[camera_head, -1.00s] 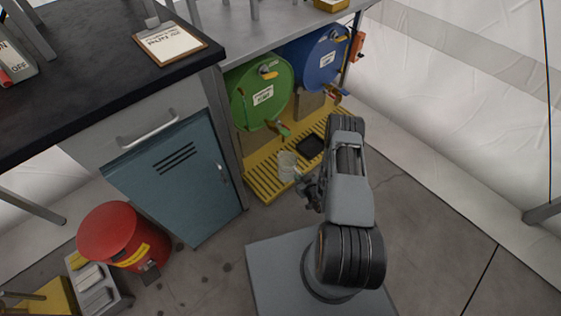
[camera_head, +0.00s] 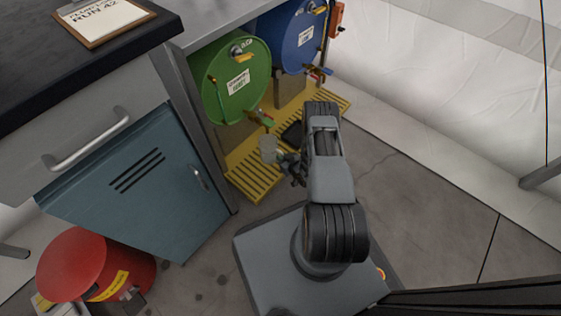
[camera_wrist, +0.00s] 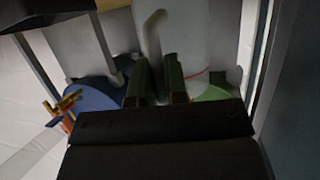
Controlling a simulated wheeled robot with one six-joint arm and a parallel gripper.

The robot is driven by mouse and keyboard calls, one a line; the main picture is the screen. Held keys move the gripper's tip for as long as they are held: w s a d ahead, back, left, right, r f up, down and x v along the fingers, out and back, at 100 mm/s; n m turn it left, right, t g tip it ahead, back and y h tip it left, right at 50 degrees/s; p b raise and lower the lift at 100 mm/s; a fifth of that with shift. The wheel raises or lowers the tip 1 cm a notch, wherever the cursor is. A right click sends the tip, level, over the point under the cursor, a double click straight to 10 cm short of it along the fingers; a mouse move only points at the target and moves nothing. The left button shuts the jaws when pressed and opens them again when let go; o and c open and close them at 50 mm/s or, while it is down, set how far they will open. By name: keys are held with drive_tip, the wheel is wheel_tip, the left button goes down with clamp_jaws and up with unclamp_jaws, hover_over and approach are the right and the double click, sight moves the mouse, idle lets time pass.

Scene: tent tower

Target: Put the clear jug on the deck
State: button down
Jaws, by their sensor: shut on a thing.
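The clear jug (camera_head: 268,150) is a small pale see-through vessel, seen in front of the green drum's tap and over the yellow slatted deck (camera_head: 250,181). My gripper (camera_head: 284,160) is at its right side. In the wrist view the jug (camera_wrist: 190,30) fills the top middle, with a red line on its wall. Its curved handle (camera_wrist: 152,32) runs down between my two dark green fingers (camera_wrist: 160,80), which are shut on it. Whether the jug's base touches the deck or hangs above it I cannot tell. My gripper partly hides the jug's lower part.
A blue cabinet (camera_head: 130,190) and red bin (camera_head: 90,265) are at left. Floor at right is clear.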

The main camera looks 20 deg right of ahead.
drive_tip(key=f+b, duration=0.1)
drive_tip(key=f, duration=0.1)
drive_tip(key=f+b, duration=0.2)
drive_tip(key=shift+w+f, duration=0.1)
drive_tip(key=shift+w, duration=0.3)
drive_tip(key=c, duration=1.1)
unclamp_jaws()
drive_tip(key=shift+c, duration=0.2)
